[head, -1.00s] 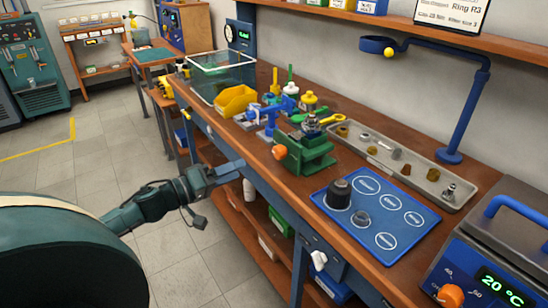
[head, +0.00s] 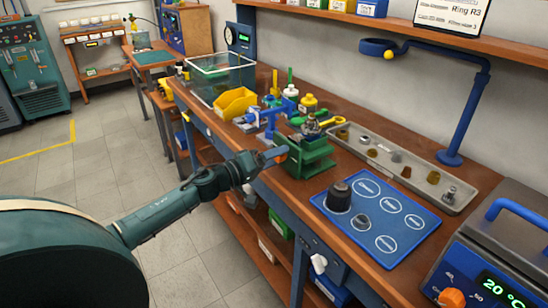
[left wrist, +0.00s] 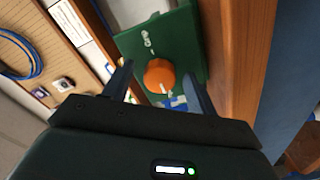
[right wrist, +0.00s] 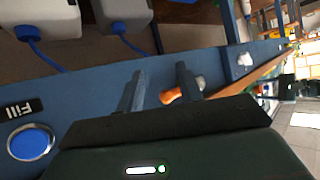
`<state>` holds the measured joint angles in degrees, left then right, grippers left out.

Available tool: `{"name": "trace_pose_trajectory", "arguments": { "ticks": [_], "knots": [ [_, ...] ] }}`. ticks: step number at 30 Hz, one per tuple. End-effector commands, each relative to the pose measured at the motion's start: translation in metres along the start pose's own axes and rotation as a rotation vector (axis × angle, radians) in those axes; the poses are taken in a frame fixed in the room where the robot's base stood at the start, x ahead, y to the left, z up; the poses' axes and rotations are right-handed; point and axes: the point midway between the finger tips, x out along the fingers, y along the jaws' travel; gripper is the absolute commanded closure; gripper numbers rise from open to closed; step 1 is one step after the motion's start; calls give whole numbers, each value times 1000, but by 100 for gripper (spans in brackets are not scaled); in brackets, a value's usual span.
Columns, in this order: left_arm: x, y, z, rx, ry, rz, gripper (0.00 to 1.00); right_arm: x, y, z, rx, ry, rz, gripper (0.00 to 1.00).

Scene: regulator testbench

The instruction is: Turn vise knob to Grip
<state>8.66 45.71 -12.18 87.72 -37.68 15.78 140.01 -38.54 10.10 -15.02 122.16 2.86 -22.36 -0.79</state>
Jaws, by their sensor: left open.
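The green vise (head: 310,158) stands at the front edge of the bench. Its orange knob (left wrist: 159,77) shows in the left wrist view on the green face, with a "Grip" label (left wrist: 147,40) above it. A white mark on the knob faces down in that picture. My left gripper (left wrist: 158,70) is open, with one finger on each side of the knob; I cannot tell whether they touch it. In the head view my left gripper (head: 275,154) is at the vise's front. My right gripper (right wrist: 160,75) is open and empty in the right wrist view.
A blue mat (head: 378,242) with a dark round part lies right of the vise. A grey tray (head: 405,188) of small parts is behind. A yellow bin (head: 235,102) and bottles stand beyond the vise. An orange handle (right wrist: 183,91) shows behind my right fingers.

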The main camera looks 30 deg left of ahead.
Motion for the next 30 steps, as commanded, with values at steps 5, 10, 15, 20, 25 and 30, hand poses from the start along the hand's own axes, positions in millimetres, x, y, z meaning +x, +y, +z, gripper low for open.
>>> {"name": "trace_pose_trajectory", "arguments": {
  "ticks": [5, 10, 15, 20, 25, 30],
  "knots": [
    [2, 0, 0, 0, 1, 0, 43, 0, 0, 0, -1, 0, -1, 64],
    [2, 0, 0, -1, 0, 0, 47, 0, -1, 0, -1, -1, -2, 64],
    [1, 0, 0, -1, 0, 0, 61, 0, -1, 1, -5, -2, -5, 64],
    [1, 0, 0, -1, 0, 0, 74, 0, -1, 2, -10, -4, -6, 64],
    [1, 0, 0, 0, 0, 0, 87, 0, 0, 2, -12, -5, -6, 64],
    [1, 0, 0, 7, 0, 0, 87, -1, 0, 1, -12, -4, -6, 64]
  ]
}}
